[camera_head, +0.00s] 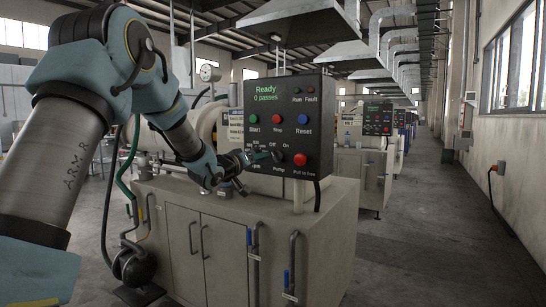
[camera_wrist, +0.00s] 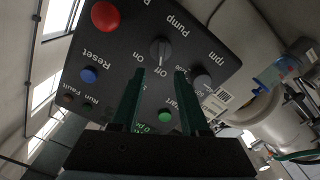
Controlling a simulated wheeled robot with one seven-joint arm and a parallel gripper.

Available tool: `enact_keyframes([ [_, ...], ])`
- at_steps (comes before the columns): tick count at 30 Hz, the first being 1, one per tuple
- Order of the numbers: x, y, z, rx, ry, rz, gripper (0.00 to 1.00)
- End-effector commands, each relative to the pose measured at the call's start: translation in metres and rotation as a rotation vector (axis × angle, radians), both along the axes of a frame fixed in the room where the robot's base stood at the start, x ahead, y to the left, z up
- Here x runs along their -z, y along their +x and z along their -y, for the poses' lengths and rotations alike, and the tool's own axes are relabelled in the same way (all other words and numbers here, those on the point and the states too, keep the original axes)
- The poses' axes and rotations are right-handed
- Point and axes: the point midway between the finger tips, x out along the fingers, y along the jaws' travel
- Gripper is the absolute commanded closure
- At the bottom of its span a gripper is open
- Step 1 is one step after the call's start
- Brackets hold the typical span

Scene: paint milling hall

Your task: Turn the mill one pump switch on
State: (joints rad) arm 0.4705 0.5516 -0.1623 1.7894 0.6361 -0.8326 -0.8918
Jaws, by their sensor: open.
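The dark mill control panel (camera_head: 290,125) faces me in the head view. Its display reads "Ready, 0 passes". The pump switch (camera_wrist: 160,48) is a dark rotary knob with a pale line, between the "Pump" label and the "Off" and "On" labels in the wrist view. The line appears to point towards "Off". My gripper (camera_wrist: 159,73) is open, its two fingertips just short of the knob, one to each side of it in the picture. Contact cannot be told.
Near the knob are the rpm knob (camera_wrist: 202,81), the red pull-to-release button (camera_head: 300,159), the green start button (camera_head: 250,119), the red stop button (camera_head: 276,119) and the blue reset button (camera_head: 301,118). The cream mill cabinet (camera_head: 215,245) stands below. The aisle at right is clear.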

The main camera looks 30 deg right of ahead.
Motion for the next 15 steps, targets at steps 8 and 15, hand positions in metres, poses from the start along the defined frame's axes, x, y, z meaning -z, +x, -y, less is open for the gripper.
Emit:
enact_keyframes([
  [8, -0.001, 0.024, 0.044, 0.000, 0.000, 0.001, 0.55],
  [15, 0.000, 0.034, 0.061, -0.001, 0.002, 0.000, 0.55],
])
